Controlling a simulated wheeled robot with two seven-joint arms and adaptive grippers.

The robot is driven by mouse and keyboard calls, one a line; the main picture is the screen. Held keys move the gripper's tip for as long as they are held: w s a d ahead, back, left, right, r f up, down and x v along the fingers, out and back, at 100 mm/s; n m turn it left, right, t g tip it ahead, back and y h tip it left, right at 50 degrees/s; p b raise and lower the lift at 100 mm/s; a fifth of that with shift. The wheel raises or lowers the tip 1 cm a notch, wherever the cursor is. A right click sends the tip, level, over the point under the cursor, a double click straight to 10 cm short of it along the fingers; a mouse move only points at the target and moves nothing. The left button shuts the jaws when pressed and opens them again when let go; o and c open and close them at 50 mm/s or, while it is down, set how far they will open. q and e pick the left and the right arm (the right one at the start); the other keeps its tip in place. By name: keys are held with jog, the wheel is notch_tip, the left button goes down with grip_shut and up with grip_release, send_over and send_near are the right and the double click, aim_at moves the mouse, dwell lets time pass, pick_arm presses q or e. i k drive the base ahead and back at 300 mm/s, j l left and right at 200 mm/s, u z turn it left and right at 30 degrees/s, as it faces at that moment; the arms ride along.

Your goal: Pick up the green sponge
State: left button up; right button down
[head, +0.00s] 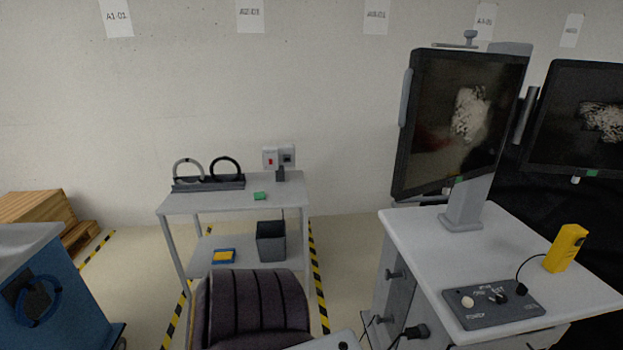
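A small green sponge (260,196) lies on the top shelf of a grey two-tier cart (205,202), right of the middle and close to the front edge. The cart stands against the far wall, well away from me. Neither of my grippers shows in the head view.
On the cart top are a rack with two rings (208,182) and a switch box (279,160). Its lower shelf holds a dark bin (271,241) and a blue-yellow item (223,256). A dark chair (254,308) stands in front. A monitor desk (470,250) is right, a blue cabinet (62,300) left.

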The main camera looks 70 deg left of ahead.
aim_at(258, 196)
jog(key=u, duration=2.75)
jog(key=i+j, duration=0.2)
jog(key=i, duration=0.25)
jog(key=i+j+z, duration=0.1)
jog(key=i, duration=0.35)
jog(key=i+j, duration=0.6)
jog(key=i, duration=0.25)
jog(key=l+z, duration=0.05)
